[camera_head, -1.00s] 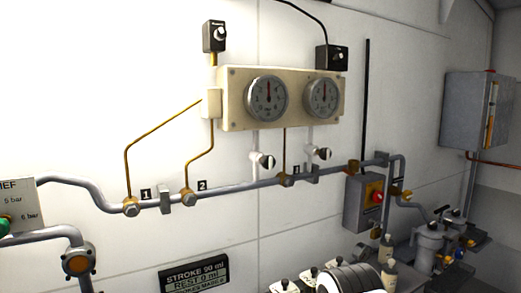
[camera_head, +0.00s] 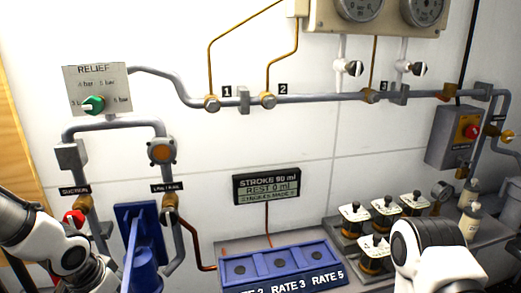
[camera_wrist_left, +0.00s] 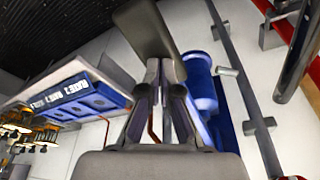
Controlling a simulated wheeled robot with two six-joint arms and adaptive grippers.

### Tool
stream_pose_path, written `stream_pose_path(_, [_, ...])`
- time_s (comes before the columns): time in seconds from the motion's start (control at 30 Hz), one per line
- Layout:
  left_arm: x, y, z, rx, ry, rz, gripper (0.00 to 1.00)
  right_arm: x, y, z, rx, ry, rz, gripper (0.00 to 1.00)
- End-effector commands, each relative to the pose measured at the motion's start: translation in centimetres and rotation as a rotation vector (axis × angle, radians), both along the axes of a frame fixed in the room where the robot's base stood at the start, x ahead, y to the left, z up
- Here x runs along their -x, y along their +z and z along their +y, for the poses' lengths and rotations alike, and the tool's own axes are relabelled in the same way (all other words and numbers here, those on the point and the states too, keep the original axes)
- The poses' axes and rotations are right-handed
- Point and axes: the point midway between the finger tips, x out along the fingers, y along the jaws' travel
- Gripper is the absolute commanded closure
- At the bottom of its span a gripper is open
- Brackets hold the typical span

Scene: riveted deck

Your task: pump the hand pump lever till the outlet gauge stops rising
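The blue hand pump (camera_head: 143,238) stands low at the left in the head view, below the pipework. Its blue body (camera_wrist_left: 203,88) shows right of the fingers in the left wrist view. Two round gauges, (camera_head: 360,8) and (camera_head: 424,9), are cut by the top edge, and I cannot read their needles. My left arm comes in at lower left; its gripper is hidden there. In the left wrist view the left gripper's fingers (camera_wrist_left: 160,70) reach towards a dark grey slab (camera_wrist_left: 150,32). I cannot tell whether they grip it. My right gripper is out of view.
A display (camera_head: 266,188) reads STROKE 90 ml, REST 0 ml. A blue box (camera_head: 280,268) marked with rates stands right of the pump. A relief panel (camera_head: 97,88) has a green knob. Several white-topped valves (camera_head: 385,206) stand near my right arm.

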Motion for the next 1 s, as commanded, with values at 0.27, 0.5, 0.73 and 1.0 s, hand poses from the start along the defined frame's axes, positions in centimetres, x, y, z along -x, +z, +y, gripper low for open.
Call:
stream_pose_path(0.27, [0.2,0.4,0.0,0.000,0.000,0.005,1.00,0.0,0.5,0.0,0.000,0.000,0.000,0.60])
stream_pose_path(0.5, [0.1,4.1,0.0,0.000,0.001,0.003,1.00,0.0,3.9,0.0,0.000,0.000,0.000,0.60])
stream_pose_path(0.73, [0.1,7.4,0.0,0.000,0.000,0.003,1.00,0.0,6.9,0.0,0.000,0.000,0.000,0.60])
stream_pose_path(1.0, [0.1,11.2,0.0,0.000,0.001,0.004,1.00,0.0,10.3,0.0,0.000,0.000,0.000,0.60])
